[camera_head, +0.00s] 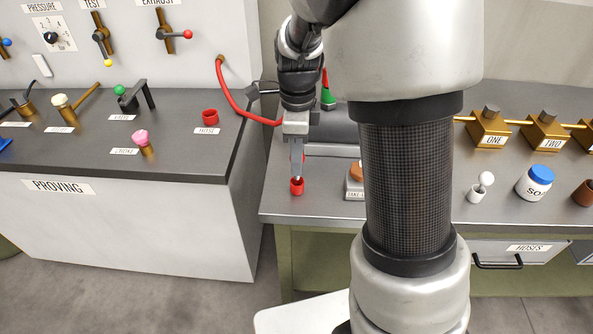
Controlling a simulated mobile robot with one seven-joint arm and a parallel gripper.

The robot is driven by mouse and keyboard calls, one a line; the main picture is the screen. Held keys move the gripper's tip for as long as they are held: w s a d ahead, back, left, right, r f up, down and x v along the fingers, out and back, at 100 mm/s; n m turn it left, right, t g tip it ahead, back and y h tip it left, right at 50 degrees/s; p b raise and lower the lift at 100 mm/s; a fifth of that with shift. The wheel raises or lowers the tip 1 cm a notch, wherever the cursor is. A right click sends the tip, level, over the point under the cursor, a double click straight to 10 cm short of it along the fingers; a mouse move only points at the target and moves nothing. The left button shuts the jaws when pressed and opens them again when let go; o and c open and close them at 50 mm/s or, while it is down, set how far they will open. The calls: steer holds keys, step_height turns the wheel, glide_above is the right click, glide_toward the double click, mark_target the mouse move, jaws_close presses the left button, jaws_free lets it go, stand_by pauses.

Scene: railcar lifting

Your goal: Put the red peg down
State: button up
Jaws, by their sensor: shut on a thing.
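My gripper (297,176) points down over the left end of the grey workbench (332,207). It is shut on the red peg (297,187), a small red piece at its fingertips. The peg is low over the bench top near the front left corner. I cannot tell whether its bottom touches the surface. The fingers hide part of the peg.
A grey base with an orange-brown knob (357,170) stands just right of the peg, partly behind my arm. A red hose (237,103) runs behind my gripper. The PROVING bench (190,165) with a red cup (210,116) is to the left.

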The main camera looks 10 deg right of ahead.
mark_target(297, 178)
steer(key=shift+f, duration=1.8)
steer(key=shift+f+b, duration=0.1)
steer(key=shift+b, duration=0.2)
steer(key=shift+f, duration=0.15)
steer(key=o, duration=1.1)
